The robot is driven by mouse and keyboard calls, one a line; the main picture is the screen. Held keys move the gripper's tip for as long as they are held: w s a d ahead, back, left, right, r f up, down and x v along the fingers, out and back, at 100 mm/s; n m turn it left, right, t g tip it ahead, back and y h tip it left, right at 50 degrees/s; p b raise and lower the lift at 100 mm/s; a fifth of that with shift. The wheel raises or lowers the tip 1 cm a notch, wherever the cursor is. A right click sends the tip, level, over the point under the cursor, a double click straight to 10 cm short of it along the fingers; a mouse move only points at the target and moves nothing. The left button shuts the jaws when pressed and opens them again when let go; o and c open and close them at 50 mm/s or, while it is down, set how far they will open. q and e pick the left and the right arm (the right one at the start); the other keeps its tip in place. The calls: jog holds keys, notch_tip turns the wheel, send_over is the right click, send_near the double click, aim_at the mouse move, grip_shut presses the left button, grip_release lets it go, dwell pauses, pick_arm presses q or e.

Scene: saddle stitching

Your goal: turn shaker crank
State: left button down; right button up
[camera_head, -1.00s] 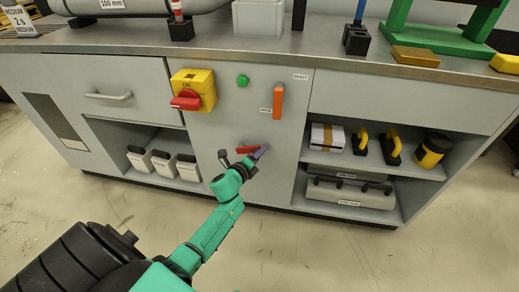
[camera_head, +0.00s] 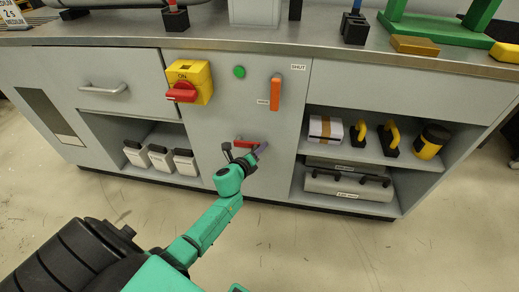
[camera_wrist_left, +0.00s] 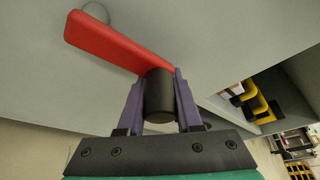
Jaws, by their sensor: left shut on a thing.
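The red shaker crank (camera_head: 243,143) is on the grey cabinet front, low in the middle panel. In the left wrist view the red crank arm (camera_wrist_left: 115,42) runs from a grey round hub (camera_wrist_left: 96,12) to a black cylindrical handle (camera_wrist_left: 160,97). My left gripper (camera_head: 260,150) is at the right end of the crank. In the left wrist view the purple fingers of my left gripper (camera_wrist_left: 160,88) stand on both sides of the black handle, shut on it. In the head view the gripper partly hides the handle. My right gripper is not in view.
A yellow box with a red switch (camera_head: 188,85), a green button (camera_head: 239,72) and an orange lever (camera_head: 275,92) are above the crank. Open shelves with boxes (camera_head: 325,128) and white containers (camera_head: 160,157) flank the panel. The floor in front is clear.

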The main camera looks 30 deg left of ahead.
pick_arm(q)
jog(key=c, duration=0.7)
grip_release()
jog(key=shift+a+r, duration=0.15)
jog(key=shift+a, duration=0.25)
jog(key=shift+o, duration=0.6)
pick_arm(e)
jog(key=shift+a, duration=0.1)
pick_arm(q)
jog(key=shift+d, duration=0.1)
jog(key=shift+s, duration=0.25)
jog(key=p+v, duration=0.2)
jog(key=v, duration=1.2)
jog(key=shift+p, duration=0.3)
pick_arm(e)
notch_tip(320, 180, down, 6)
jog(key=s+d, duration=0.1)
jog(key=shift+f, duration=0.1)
